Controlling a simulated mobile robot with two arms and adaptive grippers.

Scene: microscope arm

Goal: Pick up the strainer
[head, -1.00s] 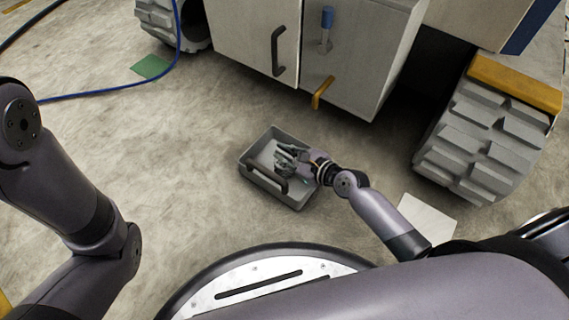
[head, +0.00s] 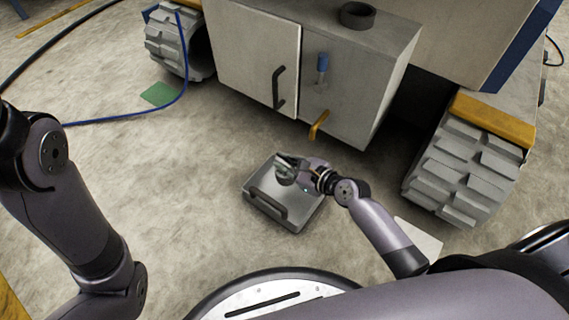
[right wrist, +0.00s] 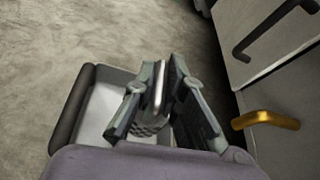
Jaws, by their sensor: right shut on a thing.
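My right gripper (head: 283,160) is above the grey tray on the floor. It is shut on the strainer (head: 286,176), a small grey piece hanging below the fingers, partly hidden by them in the head view. In the right wrist view the strainer's pale rim and meshed side (right wrist: 150,127) show between the two fingers of the right gripper (right wrist: 165,70). The grey tray (head: 250,200) has a dark handle on its near side, and its white inside shows in the right wrist view (right wrist: 98,120). My left arm is at the left, but its gripper is out of view.
A grey cabinet (head: 345,75) with a dark handle, a blue-handled valve (head: 322,65) and a yellow lever (head: 318,124) stands behind the tray. A big tracked wheel (head: 465,160) is at the right. A blue hose (head: 120,117) lies at the left.

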